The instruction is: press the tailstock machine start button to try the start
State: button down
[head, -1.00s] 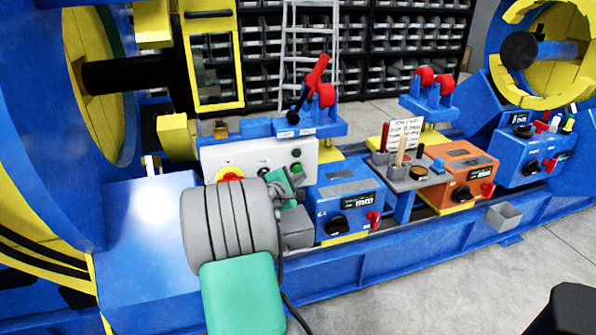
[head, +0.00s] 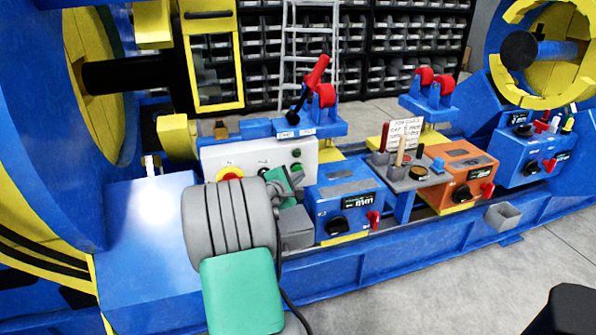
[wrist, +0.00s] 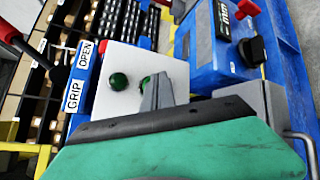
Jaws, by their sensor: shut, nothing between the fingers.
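The white control box (head: 215,160) stands at the centre-left of the head view. It bears a red knob on a yellow ring (head: 229,173) and small buttons, including a green button (head: 296,168) at its right end. In the wrist view the box face (wrist: 175,68) shows one fully visible green button (wrist: 118,82) and a second green button (wrist: 145,81), partly covered by my gripper. My gripper (wrist: 158,80) is shut and empty, its tip over or just before that second button. I cannot tell whether it touches. My arm hides part of the box in the head view.
GRIP and OPEN labels (wrist: 78,80) sit beside the box, by a red-tipped lever (head: 316,72). A blue box with a black knob (head: 345,205) stands close to its right, then a tool tray (head: 408,180) and an orange box (head: 455,175).

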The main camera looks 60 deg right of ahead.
jog(key=shift+w+d, duration=0.3)
jog(key=shift+w, duration=0.05)
dwell(0.5)
jog(key=shift+s, duration=0.1)
jog(key=shift+s+a+p, duration=0.4)
jog(key=shift+s+a, duration=0.15)
jog(key=shift+a, duration=0.05)
jog(key=shift+s+a+p, duration=0.75)
jog(key=shift+s+a, duration=1)
jog(key=shift+a, duration=0.05)
